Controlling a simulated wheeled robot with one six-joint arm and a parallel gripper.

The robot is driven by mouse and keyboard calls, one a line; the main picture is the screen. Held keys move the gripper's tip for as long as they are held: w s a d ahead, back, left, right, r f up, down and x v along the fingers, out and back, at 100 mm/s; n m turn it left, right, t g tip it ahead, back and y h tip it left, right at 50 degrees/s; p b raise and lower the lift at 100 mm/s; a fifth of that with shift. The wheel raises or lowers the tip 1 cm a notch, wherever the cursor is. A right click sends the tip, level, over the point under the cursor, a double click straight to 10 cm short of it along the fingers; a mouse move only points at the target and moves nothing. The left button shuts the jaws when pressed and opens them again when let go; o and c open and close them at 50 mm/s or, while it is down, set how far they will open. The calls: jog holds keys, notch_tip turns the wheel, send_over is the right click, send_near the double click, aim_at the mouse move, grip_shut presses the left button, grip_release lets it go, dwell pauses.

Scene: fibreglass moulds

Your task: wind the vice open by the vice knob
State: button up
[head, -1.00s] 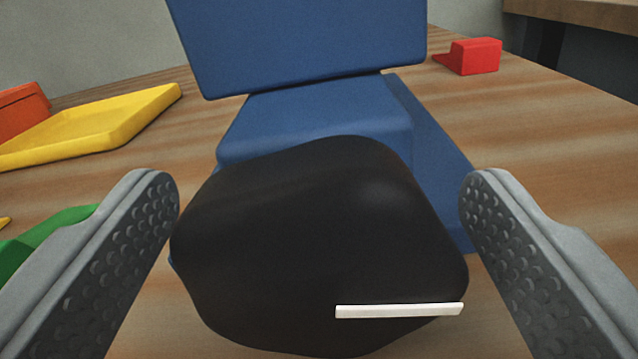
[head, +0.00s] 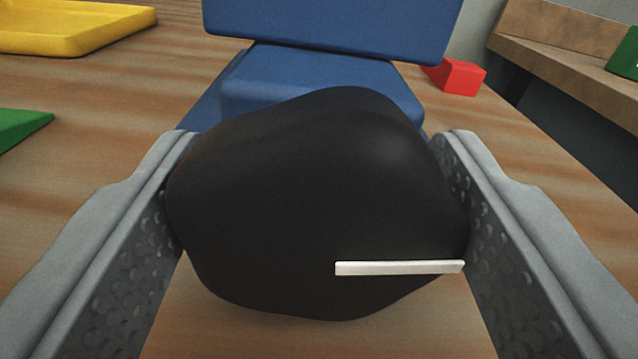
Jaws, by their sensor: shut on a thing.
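The black vice knob (head: 310,200) fills the middle of the head view, a rounded lobed shape with a white bar mark (head: 399,267) on its lower right, lying nearly level. The blue vice (head: 330,75) stands behind the knob; the knob hides its lower part. My gripper (head: 318,210) is shut on the knob, one grey finger with a dimpled pad against its left side and the other against its right side. How far open the vice jaws are cannot be told from here.
The vice is on a wood-grain table (head: 80,90). A yellow tray (head: 75,28) lies at the far left and a green piece (head: 20,125) at the left. A red block (head: 460,77) sits at the back right near the table edge. A wooden bench (head: 560,60) with a green object (head: 625,55) stands beyond.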

jog(key=shift+n, duration=0.6)
jog(key=o, duration=1)
jog(key=s, duration=1.7)
jog(key=shift+s+d, duration=0.2)
jog(key=shift+d, duration=0.1)
